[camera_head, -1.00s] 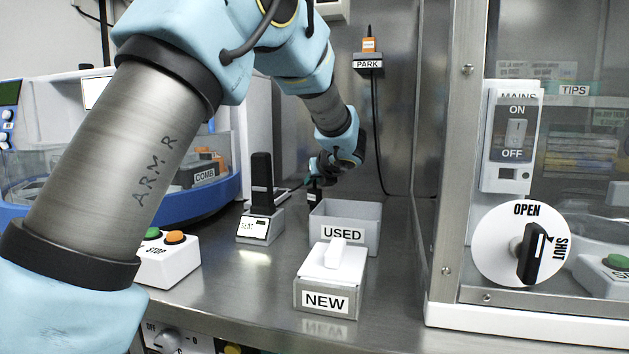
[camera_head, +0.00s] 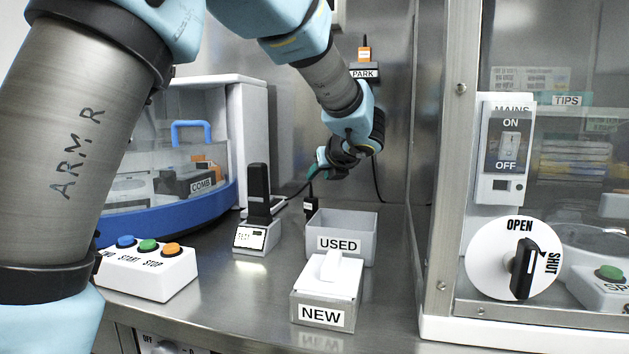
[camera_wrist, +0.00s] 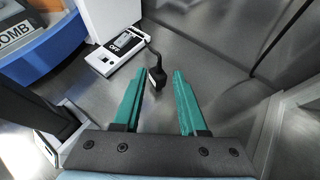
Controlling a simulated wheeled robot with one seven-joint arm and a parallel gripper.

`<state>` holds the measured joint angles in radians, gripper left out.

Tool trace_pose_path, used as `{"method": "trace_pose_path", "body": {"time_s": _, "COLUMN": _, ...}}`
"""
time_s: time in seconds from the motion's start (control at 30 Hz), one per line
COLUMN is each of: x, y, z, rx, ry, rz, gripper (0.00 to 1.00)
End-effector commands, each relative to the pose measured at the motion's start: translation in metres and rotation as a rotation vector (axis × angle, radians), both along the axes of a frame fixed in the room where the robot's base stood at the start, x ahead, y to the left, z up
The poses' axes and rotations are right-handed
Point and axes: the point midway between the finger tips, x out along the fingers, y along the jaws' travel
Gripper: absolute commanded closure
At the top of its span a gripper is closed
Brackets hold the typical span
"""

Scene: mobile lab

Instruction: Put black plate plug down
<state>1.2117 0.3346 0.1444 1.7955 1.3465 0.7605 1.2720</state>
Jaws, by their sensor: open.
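The black plate plug (camera_head: 310,207) is upright on the steel bench behind the left side of the USED box, with a small pale label on it. In the wrist view the plug (camera_wrist: 157,77) shows just beyond and between my fingertips, with its black cord running up behind it. My gripper (camera_head: 317,168) is above the plug and apart from it. Its teal fingers (camera_wrist: 158,75) are spread with nothing between them.
A black upright device on a white base (camera_head: 250,240) is to the left. A button box (camera_head: 150,272) sits further left. An orange-topped PARK holder (camera_head: 364,72) is on the back wall.

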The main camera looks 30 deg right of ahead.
Motion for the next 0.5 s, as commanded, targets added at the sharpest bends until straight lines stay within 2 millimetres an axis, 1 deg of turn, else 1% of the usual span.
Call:
{"method": "trace_pose_path", "body": {"time_s": 0.03, "x": -0.008, "y": 0.001, "z": 0.006, "rx": -0.001, "ry": -0.001, "rz": -0.002, "gripper": 0.58}}
{"method": "trace_pose_path", "body": {"time_s": 0.1, "x": -0.016, "y": 0.002, "z": 0.009, "rx": 0.000, "ry": 0.000, "rz": -0.002, "gripper": 0.58}}
{"method": "trace_pose_path", "body": {"time_s": 0.2, "x": -0.024, "y": 0.004, "z": 0.014, "rx": -0.001, "ry": -0.001, "rz": -0.001, "gripper": 0.58}}
{"method": "trace_pose_path", "body": {"time_s": 0.33, "x": -0.028, "y": 0.005, "z": 0.016, "rx": 0.000, "ry": 0.000, "rz": 0.001, "gripper": 0.58}}
{"method": "trace_pose_path", "body": {"time_s": 0.5, "x": -0.028, "y": 0.005, "z": 0.016, "rx": 0.001, "ry": 0.000, "rz": 0.000, "gripper": 0.58}}
